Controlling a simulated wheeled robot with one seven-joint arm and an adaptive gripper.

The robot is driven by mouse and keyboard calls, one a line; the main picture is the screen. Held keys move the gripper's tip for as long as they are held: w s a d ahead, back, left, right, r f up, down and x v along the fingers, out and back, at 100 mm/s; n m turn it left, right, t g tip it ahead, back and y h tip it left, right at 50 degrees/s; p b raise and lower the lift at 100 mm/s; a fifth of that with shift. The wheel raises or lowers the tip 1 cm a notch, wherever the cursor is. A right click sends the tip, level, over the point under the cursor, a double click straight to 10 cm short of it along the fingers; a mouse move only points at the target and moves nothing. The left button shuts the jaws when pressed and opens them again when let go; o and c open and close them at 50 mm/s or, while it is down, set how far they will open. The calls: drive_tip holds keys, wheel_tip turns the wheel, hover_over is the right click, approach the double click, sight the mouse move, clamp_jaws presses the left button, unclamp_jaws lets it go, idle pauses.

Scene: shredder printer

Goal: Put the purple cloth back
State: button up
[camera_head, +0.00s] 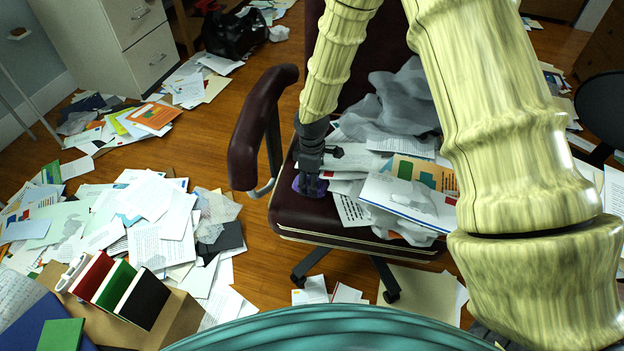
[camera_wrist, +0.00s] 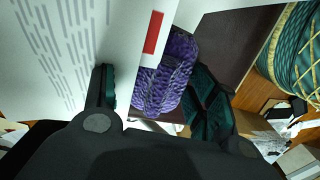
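The purple cloth (camera_wrist: 172,72) lies bunched on the seat of the dark red office chair (camera_head: 300,212), at the seat's left front beside a pile of papers. In the head view only a small purple patch (camera_head: 311,190) shows under my gripper (camera_head: 312,172). In the wrist view my gripper (camera_wrist: 155,90) is open, with one finger on each side of the cloth. A white printed sheet (camera_wrist: 75,50) stands close by the left finger and hides part of the cloth's surroundings. I cannot tell whether the fingers touch the cloth.
Papers and a grey crumpled cloth or bag (camera_head: 395,105) fill the chair seat. The chair's armrest (camera_head: 262,130) rises left of my arm. Papers litter the floor at left, and a box of books (camera_head: 180,320) stands at the lower left. A white drawer cabinet (camera_head: 140,45) stands behind.

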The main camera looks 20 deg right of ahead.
drive_tip(key=o, duration=0.3)
drive_tip(key=shift+o, duration=0.2)
drive_tip(key=shift+r, duration=0.15)
wheel_tip(320, 180, up, 12)
drive_tip(key=p, duration=0.2)
drive_tip(key=shift+p, duration=0.35)
